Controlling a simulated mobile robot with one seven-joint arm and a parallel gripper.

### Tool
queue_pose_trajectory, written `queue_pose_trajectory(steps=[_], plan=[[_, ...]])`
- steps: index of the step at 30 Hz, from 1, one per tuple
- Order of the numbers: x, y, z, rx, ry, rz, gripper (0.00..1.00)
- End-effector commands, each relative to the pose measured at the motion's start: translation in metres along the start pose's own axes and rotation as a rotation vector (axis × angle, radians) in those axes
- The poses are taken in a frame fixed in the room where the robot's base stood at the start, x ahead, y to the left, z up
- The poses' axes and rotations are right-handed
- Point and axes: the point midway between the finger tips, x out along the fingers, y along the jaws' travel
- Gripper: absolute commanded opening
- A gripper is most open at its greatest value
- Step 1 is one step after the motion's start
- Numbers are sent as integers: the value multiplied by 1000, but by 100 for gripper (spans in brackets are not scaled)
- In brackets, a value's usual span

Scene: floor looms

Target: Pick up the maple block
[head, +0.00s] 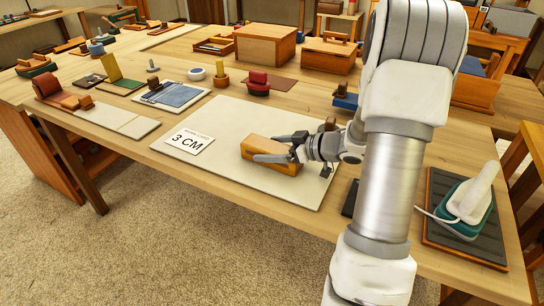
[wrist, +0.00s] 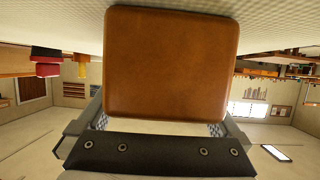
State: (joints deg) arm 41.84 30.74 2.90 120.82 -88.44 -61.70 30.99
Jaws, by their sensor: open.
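The maple block (head: 258,147), a tan wooden block, lies on the pale mat (head: 225,115) at the table's front. My gripper (head: 277,147) is low over the mat at the block's right end, with a finger along each long side. The fingers are open; I cannot tell whether either touches the block. In the wrist view, the block's brown end face (wrist: 171,62) fills the middle, between the finger pads, and hides the view ahead.
A "3 CM" card (head: 190,139) lies left of the block. A red-topped round piece (head: 258,83) stands behind it, near wooden boxes (head: 265,44). A small brown piece (head: 330,124) is close behind my gripper. A corded green-and-white tool (head: 470,200) sits at right.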

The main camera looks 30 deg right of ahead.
Motion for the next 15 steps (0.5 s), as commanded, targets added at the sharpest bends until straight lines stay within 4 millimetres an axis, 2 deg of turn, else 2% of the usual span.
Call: queue_pose_trajectory(steps=[2, 3, 15], plan=[[-1, 0, 0, 0, 0, 0, 100], [-1, 0, 0, 0, 0, 0, 96], [-1, 0, 0, 0, 0, 1, 24]])
